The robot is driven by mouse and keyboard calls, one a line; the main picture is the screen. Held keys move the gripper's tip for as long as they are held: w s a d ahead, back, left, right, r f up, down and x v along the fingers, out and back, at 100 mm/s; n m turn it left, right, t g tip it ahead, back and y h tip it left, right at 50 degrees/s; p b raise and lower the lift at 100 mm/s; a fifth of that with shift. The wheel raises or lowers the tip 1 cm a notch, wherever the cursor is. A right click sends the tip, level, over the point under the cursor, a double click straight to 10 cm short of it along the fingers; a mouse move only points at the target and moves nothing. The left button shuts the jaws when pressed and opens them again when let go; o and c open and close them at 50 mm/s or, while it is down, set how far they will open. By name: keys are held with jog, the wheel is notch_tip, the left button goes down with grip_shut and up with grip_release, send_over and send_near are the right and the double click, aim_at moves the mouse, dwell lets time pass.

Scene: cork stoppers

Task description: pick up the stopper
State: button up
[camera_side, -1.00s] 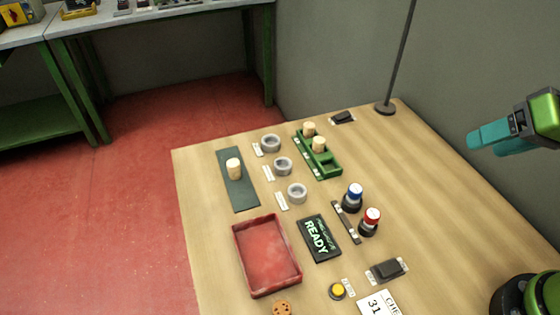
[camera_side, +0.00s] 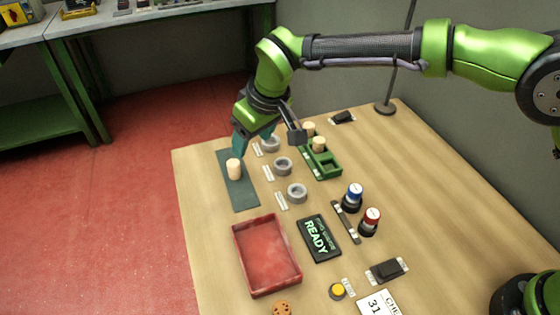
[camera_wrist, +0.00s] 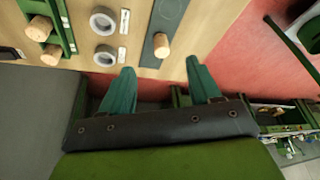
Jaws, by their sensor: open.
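A pale cork stopper (camera_side: 234,169) stands upright on a dark green mat (camera_side: 243,199) at the left of the table. My gripper (camera_side: 240,150) is over the far end of the mat, pointing down, with a teal finger just behind the stopper in the side view. In the wrist view my gripper (camera_wrist: 160,67) is open and empty, and the stopper (camera_wrist: 161,45) shows ahead of the gap between the fingertips, apart from both. The green rack (camera_side: 330,166) holds two more corks, one partly hidden behind my wrist parts in the side view.
Grey rings (camera_side: 297,193) stand in a row between mat and rack. A red tray (camera_side: 266,256) lies in front, beside a READY display (camera_side: 320,238). A thin pole (camera_side: 390,100) rises at the back.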

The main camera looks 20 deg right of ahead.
aim_at(235, 164)
jog(key=shift+t, duration=0.3)
jog(key=x, duration=0.3)
jog(key=w+x, duration=0.1)
jog(key=x, duration=0.2)
jog(key=w+x, duration=0.1)
jog(key=x, duration=0.3)
jog(key=shift+a+r, duration=0.3)
jog(key=shift+r, duration=0.05)
jog(key=shift+a+x, duration=0.2)
jog(key=shift+x, duration=2.45)
jog(key=shift+s, duration=0.2)
jog(key=c, duration=1.1)
